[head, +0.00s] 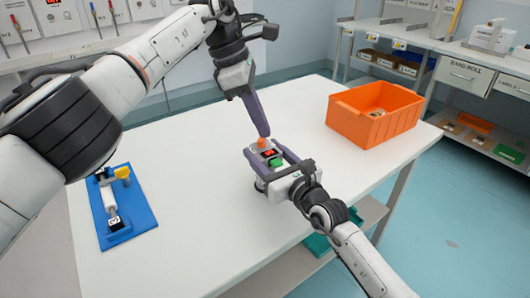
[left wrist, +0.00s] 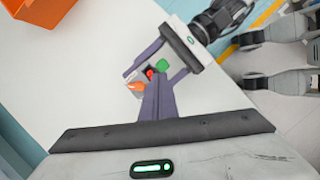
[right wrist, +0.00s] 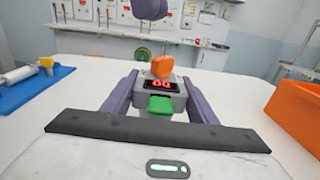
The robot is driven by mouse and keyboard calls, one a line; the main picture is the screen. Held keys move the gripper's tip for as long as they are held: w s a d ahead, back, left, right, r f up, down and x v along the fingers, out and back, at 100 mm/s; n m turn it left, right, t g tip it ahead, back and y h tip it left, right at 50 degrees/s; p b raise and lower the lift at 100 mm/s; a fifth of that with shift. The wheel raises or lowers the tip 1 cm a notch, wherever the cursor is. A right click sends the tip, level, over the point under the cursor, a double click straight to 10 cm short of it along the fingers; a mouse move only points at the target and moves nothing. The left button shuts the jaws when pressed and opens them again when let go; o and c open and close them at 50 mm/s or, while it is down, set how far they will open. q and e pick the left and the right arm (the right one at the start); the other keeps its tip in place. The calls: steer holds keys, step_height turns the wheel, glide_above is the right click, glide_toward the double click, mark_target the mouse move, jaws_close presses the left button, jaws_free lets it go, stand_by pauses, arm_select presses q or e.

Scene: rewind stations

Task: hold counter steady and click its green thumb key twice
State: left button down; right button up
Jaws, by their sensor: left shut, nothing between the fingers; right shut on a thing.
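The counter (right wrist: 173,104) is a small grey box with a red-lit display, whose digits I cannot read surely. Its green thumb key (right wrist: 160,105) faces my right wrist, and an orange knob (right wrist: 161,67) stands on its far side. My right gripper (head: 268,163) is shut on the counter, one purple finger along each side, holding it upright at the white table (head: 205,205). My left gripper (head: 264,135) is shut and empty, its fingertips pointing down above the counter. In the left wrist view its fingers (left wrist: 157,82) partly cover the counter beside the display; the green key (left wrist: 163,64) stays visible.
An orange bin (head: 375,115) stands at the table's back right. A blue board (head: 125,208) with a white cylinder and yellow piece lies at the left. The table between board and counter is clear. Shelves with drawers stand beyond, at the right.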

arm_select(q)
steer(key=d+t, duration=0.1)
steer(key=d+f+t+h, duration=0.1)
steer(key=shift+w+d+f+t, duration=0.2)
steer(key=shift+t, duration=0.2)
steer(key=shift+s+r+t+h, duration=0.75)
steer(key=shift+r+t+h, duration=0.15)
steer(key=shift+r+t, duration=0.8)
glide_toward(273, 150)
steer(key=shift+d+f, duration=0.5)
steer(key=shift+d, duration=0.35)
steer(key=shift+d+f, duration=0.5)
steer(key=shift+d, duration=0.3)
steer(key=shift+d+f, duration=0.5)
steer(key=shift+d, duration=0.35)
steer(key=shift+f, duration=0.1)
